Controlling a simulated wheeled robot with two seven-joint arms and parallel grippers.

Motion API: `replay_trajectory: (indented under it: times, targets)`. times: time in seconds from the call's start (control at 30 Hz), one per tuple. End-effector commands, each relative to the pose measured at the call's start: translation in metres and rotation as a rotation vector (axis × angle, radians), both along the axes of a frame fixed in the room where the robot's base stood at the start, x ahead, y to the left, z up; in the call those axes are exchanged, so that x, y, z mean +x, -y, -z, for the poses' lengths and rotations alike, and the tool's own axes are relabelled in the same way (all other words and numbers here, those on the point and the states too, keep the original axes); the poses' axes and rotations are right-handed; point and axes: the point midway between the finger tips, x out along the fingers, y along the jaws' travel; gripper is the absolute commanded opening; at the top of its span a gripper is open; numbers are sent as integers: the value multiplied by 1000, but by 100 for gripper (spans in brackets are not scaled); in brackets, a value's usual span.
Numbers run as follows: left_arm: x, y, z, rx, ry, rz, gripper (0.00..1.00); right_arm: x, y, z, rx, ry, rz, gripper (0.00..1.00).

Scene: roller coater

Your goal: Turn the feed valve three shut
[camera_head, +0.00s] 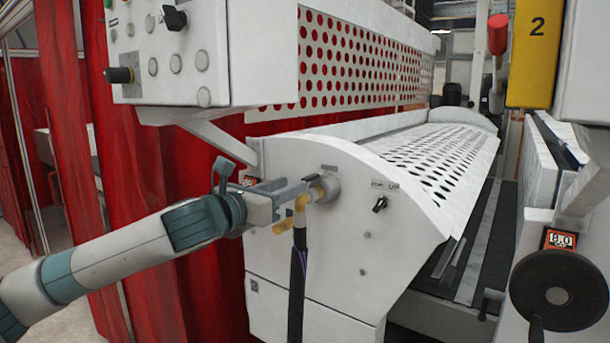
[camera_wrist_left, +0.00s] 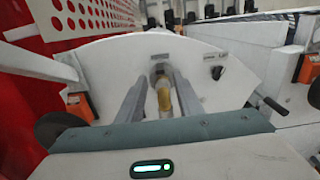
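A brass-yellow valve (camera_head: 301,205) sits on a round grey fitting on the white end panel of the roller machine. A dark hose (camera_head: 297,275) hangs below it. No number is readable on the valve. My left gripper (camera_head: 312,189) reaches in from the left, its fingertips beside the valve and close to the panel. In the left wrist view the gripper (camera_wrist_left: 161,84) has its two fingers apart, with the yellow valve (camera_wrist_left: 163,98) between them. A gap shows beside the valve, so it does not look gripped. My right gripper is in neither view.
A small black knob (camera_head: 380,204) sits on the panel right of the valve. A control box (camera_head: 185,60) with knobs overhangs at upper left. A black handwheel (camera_head: 558,291) stands at far right, near an orange 8.0 display (camera_head: 561,239). Red curtains (camera_head: 130,180) hang behind my arm.

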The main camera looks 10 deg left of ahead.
Motion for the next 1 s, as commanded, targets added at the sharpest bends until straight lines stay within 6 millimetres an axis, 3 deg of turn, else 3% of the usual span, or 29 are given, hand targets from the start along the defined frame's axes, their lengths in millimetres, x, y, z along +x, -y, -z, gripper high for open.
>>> replay_trajectory:
  times: [0.2,0.4,0.83,0.87,1.0]
  targets:
    - [35,16,-1,0,-2,1,33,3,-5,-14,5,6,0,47]
    - [56,23,-1,0,-1,0,33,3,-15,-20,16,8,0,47]
    - [63,26,1,1,-1,0,33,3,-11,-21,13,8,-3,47]
    - [63,26,1,1,-1,0,30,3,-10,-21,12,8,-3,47]
    - [63,26,1,1,-1,0,0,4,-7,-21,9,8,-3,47]
